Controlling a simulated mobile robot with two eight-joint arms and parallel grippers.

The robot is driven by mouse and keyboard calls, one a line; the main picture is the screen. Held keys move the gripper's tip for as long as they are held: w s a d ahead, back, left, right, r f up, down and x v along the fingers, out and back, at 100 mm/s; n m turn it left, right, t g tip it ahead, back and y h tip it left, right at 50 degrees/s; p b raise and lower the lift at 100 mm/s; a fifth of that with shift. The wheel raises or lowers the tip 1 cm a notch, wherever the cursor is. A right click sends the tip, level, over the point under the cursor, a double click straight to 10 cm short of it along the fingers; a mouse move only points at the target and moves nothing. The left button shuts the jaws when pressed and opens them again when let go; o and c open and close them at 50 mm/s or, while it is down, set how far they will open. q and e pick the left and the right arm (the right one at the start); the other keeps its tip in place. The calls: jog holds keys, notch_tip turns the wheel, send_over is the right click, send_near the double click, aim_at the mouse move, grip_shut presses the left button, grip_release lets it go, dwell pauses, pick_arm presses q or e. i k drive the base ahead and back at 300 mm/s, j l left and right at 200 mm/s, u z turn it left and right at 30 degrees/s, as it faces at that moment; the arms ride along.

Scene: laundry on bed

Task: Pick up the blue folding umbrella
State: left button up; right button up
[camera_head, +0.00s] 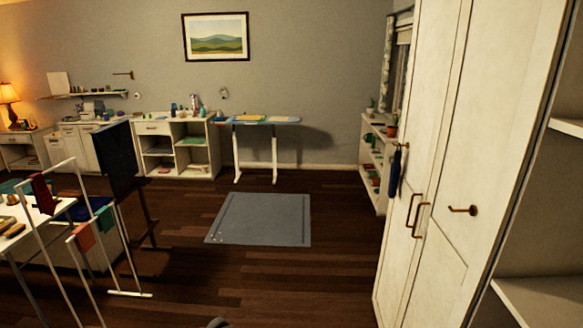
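A dark blue, narrow, folded object that looks like the folding umbrella (395,174) hangs upright at the left edge of the tall white wardrobe (450,130). It hangs at a small hook near the top of its strap, above and left of the brass door handles. Neither of my grippers shows in the head view. A small grey rounded shape at the bottom edge is too cut off to tell.
A grey mat (262,220) lies on the dark wood floor, with free floor around it. A drying rack (60,235) with cloths stands at the left. An ironing board (262,121) and a white shelf unit (180,148) stand at the back wall. A low bookshelf (368,165) stands behind the umbrella.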

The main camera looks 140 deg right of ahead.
aim_at(395, 168)
jog(key=z, duration=5.4)
jog(key=i+j+z, duration=0.15)
jog(key=i+j, duration=0.25)
jog(key=i, duration=0.3)
jog(key=i+j+z, duration=0.15)
jog(key=i+j, duration=0.3)
jog(key=i, duration=0.25)
jog(key=i+j+z, duration=0.1)
jog(key=i+j, duration=0.45)
jog(key=i, duration=0.1)
